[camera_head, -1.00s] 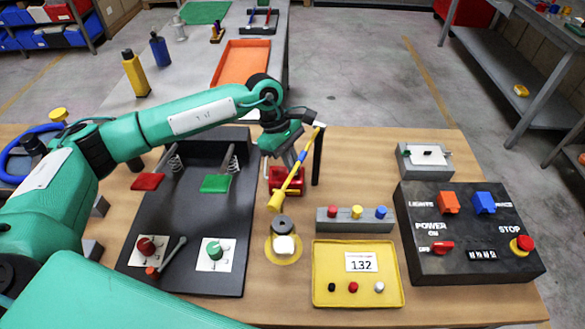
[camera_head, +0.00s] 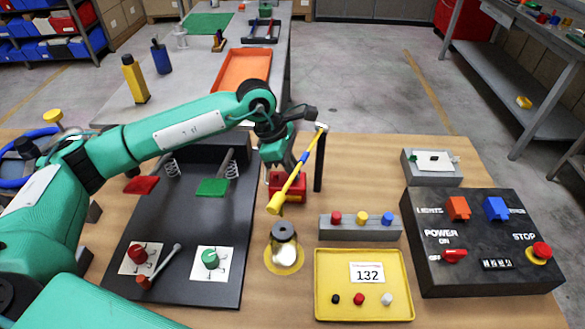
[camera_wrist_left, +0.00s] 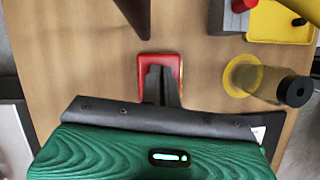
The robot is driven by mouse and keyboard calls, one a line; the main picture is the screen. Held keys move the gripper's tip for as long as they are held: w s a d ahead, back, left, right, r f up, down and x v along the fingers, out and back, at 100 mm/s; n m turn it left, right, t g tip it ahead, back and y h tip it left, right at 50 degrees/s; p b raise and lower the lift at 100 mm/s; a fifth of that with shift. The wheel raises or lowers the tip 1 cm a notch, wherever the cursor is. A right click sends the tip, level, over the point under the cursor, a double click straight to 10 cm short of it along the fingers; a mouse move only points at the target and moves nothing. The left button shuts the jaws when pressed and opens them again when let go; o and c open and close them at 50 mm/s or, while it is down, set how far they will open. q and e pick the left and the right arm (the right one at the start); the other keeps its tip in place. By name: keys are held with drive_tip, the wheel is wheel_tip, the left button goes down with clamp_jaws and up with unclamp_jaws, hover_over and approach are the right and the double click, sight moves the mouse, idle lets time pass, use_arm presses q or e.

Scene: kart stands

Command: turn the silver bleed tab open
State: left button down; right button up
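I cannot clearly make out a silver bleed tab. A red block (camera_head: 288,187) stands on the wooden table behind the jar, and a yellow-handled lever or hammer (camera_head: 288,190) with a silvery head slants across in front of it. My left gripper (camera_head: 288,168) points down just above the red block, largely hidden by its own wrist. In the left wrist view its fingers (camera_wrist_left: 161,82) lie close together over the red block (camera_wrist_left: 158,62), with nothing visibly held. Whether they touch the block is unclear. My right gripper is not in view.
A jar with a black lid (camera_head: 284,232) stands on a yellow disc in front. Right of it are a grey button bar (camera_head: 350,233), a yellow tray (camera_head: 330,265) and a black switch box (camera_head: 475,215). A black pedal board (camera_head: 190,225) lies left.

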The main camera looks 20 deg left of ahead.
use_arm(q)
drive_tip(key=c, duration=1.6)
unclamp_jaws()
drive_tip(key=shift+c, duration=0.2)
drive_tip(key=shift+r, duration=0.1)
